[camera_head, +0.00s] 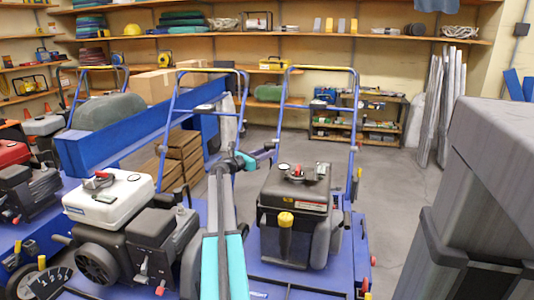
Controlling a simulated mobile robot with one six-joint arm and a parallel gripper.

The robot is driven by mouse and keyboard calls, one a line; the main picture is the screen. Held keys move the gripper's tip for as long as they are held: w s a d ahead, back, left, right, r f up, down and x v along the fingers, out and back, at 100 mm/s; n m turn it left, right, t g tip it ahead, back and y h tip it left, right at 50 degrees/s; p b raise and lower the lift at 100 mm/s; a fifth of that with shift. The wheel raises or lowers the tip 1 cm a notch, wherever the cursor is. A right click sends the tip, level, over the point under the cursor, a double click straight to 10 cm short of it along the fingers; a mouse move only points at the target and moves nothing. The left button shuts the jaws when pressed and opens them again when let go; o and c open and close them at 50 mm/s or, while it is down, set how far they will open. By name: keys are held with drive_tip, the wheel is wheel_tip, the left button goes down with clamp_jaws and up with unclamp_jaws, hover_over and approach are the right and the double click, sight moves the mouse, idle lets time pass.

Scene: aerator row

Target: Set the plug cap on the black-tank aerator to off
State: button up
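The black-tank aerator (294,195) stands right of the picture's middle on a blue deck, with a blue tube handle rising behind it. A small dark cap with a red part (297,173) sits on top of its tank. My gripper (268,150) is at the end of my arm, behind and left of the tank top in the picture, apart from the yellow-topped piece. Its fingers are too small to read.
A white-tank aerator (110,198) stands close on the left, with a red-tank machine (15,178) beyond it. Handle tubes rise near my arm. Wooden crates (180,158) and shelves (350,39) are behind.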

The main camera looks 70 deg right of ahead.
drive_tip(key=p+v, duration=0.4)
drive_tip(key=v, duration=0.8)
drive_tip(key=shift+d, duration=0.1)
